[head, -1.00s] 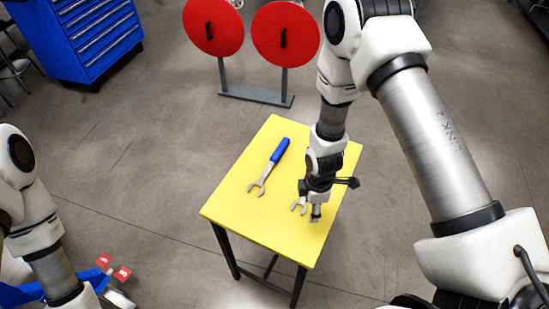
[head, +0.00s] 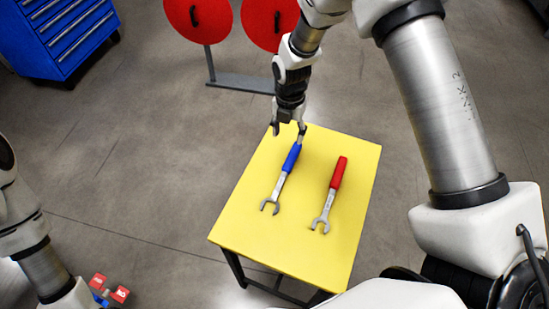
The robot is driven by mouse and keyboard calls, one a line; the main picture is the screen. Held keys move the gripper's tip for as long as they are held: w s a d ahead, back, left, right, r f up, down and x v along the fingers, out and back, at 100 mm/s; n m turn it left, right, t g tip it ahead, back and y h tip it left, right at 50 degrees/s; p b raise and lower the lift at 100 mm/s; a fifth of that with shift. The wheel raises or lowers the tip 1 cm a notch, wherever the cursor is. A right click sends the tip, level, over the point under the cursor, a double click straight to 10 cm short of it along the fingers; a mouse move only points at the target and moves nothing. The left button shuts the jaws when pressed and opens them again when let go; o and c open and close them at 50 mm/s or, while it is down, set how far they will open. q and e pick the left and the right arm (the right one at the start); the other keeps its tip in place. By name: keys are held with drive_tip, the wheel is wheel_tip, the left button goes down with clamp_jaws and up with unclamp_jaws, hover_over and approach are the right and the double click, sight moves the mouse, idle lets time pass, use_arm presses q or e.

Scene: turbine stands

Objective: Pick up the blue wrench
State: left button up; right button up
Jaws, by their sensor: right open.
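The blue wrench (head: 290,161) lies on the yellow table (head: 255,225), its blue handle toward the back and its grey open jaw toward the front left. My right gripper (head: 288,130) is open at the table's back edge, by the far end of the blue handle. One finger is close to the handle's end; I cannot tell whether they touch. My left arm shows at the left edge, but its gripper is not clearly visible.
A red-handled wrench (head: 338,174) lies on the table to the right of the blue one. Two red discs (head: 198,15) stand on a grey frame behind the table. A blue drawer cabinet (head: 62,38) is at the back left. Small red blocks (head: 120,294) are at the lower left.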

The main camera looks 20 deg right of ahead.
sight(288, 164)
drive_tip(key=s+f+b, duration=0.1)
drive_tip(key=b, duration=0.1)
drive_tip(key=s+f+b, duration=0.1)
drive_tip(key=f+b, duration=0.1)
drive_tip(key=shift+s+f, duration=0.1)
drive_tip(key=shift+f, duration=0.1)
drive_tip(key=shift+w+f+b, duration=0.3)
drive_tip(key=shift+f+b, duration=0.05)
drive_tip(key=shift+f, duration=0.2)
drive_tip(key=shift+w+f+b, duration=0.25)
drive_tip(key=shift+f+b, duration=0.05)
drive_tip(key=shift+f, duration=0.25)
wheel_tip(288, 164, down, 7)
drive_tip(key=shift+s+r+p, duration=0.1)
drive_tip(key=shift+r+p, duration=0.05)
drive_tip(key=shift+p, duration=0.8)
drive_tip(key=shift+f, duration=0.4)
use_arm(q)
drive_tip(key=f, duration=0.2)
drive_tip(key=s+f, duration=0.1)
drive_tip(key=f, duration=0.1)
drive_tip(key=shift+s, duration=0.1)
use_arm(e)
drive_tip(key=shift+r, duration=0.1)
clamp_jaws()
